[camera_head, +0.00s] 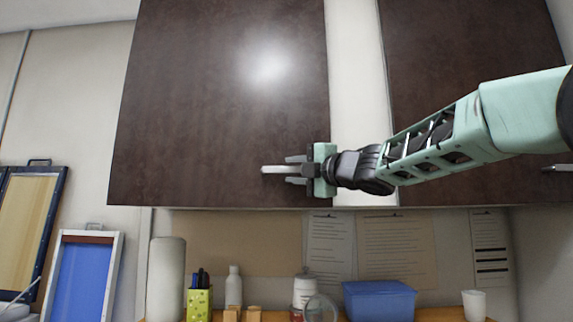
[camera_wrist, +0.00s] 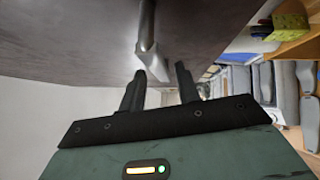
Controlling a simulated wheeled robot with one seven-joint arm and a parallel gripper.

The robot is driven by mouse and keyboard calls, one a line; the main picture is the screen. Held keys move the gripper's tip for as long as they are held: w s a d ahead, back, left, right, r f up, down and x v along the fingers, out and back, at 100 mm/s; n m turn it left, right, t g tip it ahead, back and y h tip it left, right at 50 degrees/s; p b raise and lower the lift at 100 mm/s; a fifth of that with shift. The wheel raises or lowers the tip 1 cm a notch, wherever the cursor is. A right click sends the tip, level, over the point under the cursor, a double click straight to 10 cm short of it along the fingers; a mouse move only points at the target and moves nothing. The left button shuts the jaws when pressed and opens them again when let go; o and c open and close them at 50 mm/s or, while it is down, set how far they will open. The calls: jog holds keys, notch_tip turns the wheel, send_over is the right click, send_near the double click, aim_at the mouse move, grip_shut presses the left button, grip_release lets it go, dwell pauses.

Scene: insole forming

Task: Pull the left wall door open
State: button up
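The left wall door (camera_head: 200,110) is a dark brown cabinet panel at the upper left of the head view; it looks shut. Its pale bar handle (camera_head: 270,169) sits low on the panel near its right edge. The handle also shows in the wrist view (camera_wrist: 147,30), reaching down toward my fingertips. My gripper (camera_head: 289,170) comes from the right, with one finger above and one below the handle's line. In the wrist view its fingers (camera_wrist: 160,72) are apart, with the handle's end at or just between the tips. I cannot tell whether either finger touches it.
A second dark door (camera_head: 470,50) with its own handle (camera_head: 556,168) is on the right, beyond a pale strip (camera_head: 355,80). Below stand a blue bin (camera_head: 380,302), bottles, a white cup (camera_head: 474,305) and a pale cylinder (camera_head: 165,280). Framed panels lean at the left.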

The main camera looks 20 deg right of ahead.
aim_at(288, 170)
jog(key=shift+p+x, duration=0.45)
jog(key=shift+x, duration=1.15)
grip_shut()
jog(key=shift+s+a, duration=0.1)
jog(key=shift+s, duration=0.05)
